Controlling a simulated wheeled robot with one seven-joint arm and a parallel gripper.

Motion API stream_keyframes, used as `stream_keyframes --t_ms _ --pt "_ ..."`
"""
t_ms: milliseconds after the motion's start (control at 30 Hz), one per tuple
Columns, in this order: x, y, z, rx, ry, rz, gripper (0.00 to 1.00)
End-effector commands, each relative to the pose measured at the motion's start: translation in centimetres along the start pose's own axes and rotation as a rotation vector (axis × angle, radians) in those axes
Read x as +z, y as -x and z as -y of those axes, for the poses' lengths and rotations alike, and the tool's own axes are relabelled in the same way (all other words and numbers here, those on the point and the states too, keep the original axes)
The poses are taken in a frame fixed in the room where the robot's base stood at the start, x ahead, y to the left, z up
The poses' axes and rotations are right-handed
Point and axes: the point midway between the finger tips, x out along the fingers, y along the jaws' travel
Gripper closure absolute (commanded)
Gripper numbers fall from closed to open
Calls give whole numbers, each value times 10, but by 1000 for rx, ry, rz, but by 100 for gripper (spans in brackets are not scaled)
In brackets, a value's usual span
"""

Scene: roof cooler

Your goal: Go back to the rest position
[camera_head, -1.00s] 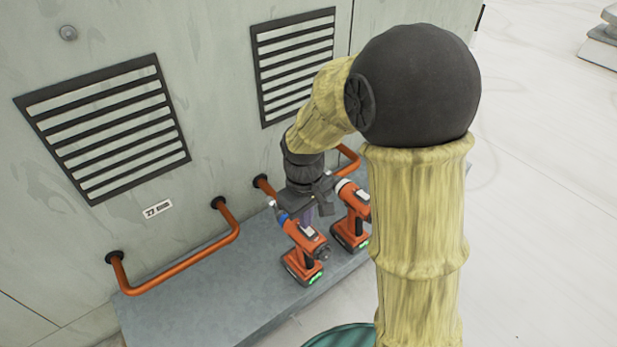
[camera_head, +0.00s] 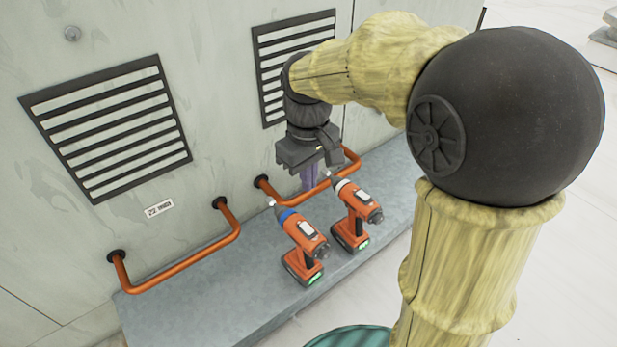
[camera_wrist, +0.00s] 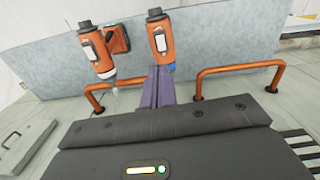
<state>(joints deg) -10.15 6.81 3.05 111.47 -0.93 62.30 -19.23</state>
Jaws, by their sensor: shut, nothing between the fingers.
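My gripper (camera_head: 309,180) is shut and empty, its purple fingers pointing down in front of the wall. In the head view it is above and behind two orange drills. The drill with a blue collar (camera_head: 303,245) stands upright on the grey ledge. The drill with a white collar (camera_head: 354,215) stands to its right. In the wrist view the shut fingers (camera_wrist: 158,85) show at the middle. The blue-collared drill (camera_wrist: 160,38) is just beyond them, and the white-collared drill (camera_wrist: 97,50) is to the left. Neither drill is held.
The grey ledge (camera_head: 210,300) runs along the wall. Orange rails (camera_head: 190,258) stick out from the wall, one close behind my gripper (camera_head: 340,172). Dark louvred vents (camera_head: 110,125) are on the wall. A teal round thing (camera_head: 350,338) shows at the bottom edge.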

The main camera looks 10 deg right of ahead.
Motion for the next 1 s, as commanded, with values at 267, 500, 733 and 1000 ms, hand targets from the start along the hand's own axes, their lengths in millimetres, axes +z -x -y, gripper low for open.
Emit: stream_keyframes --t_ms 267,500,733,1000 --pt "0 0 0 0 1 0 100" --pt "9 -15 -4 6 -53 -20 100" --pt "52 -68 -22 31 -292 -110 100" --pt "103 -114 -27 56 -546 -220 100"
